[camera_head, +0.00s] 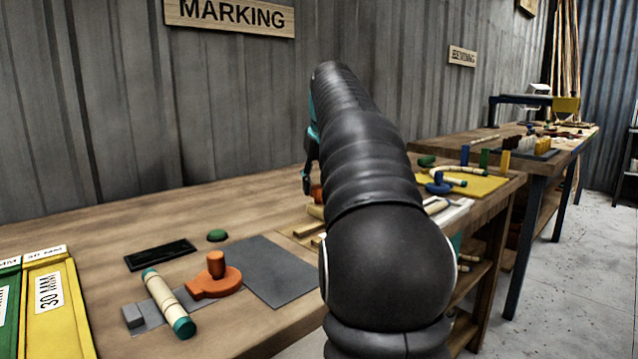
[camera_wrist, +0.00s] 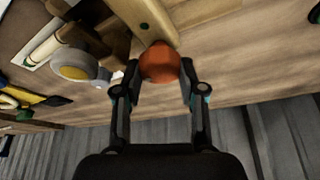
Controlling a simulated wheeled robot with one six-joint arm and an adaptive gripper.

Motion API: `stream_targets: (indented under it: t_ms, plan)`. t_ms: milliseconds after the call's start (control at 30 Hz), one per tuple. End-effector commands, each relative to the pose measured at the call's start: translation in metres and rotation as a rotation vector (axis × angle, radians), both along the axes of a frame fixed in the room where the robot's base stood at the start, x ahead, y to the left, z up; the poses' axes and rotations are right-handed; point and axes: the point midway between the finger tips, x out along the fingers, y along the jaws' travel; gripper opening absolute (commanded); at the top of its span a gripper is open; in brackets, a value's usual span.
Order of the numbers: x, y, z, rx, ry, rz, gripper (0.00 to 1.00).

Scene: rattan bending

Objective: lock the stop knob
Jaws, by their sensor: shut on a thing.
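The stop knob is a round orange-red knob (camera_wrist: 160,62) at the end of a pale wooden bar (camera_wrist: 148,22) in the wrist view. My gripper (camera_wrist: 158,70) is shut on it, with one finger on each side. In the head view my gripper (camera_head: 307,183) is mostly hidden behind my black arm. A bit of the orange knob (camera_head: 317,192) shows beside it, above the wooden fixture on the bench (camera_head: 110,225). Whether the knob is turned tight cannot be told.
An orange handled tool (camera_head: 217,280), a rattan piece with a teal end (camera_head: 168,303), a green button (camera_head: 217,235) and a black tray (camera_head: 160,254) lie left of my arm. A round grey-yellow part (camera_wrist: 78,66) stands near the knob. The grey mat (camera_head: 268,271) is bare.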

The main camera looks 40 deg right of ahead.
Motion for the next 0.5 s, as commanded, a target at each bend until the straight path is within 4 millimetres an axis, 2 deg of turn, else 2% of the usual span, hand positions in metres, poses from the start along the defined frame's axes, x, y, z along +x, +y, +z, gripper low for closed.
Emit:
stream_targets:
  t_ms: [500]
  plan:
    - [0.0019, 0.0027, -0.0007, 0.0, 0.001, -0.421, 0.05]
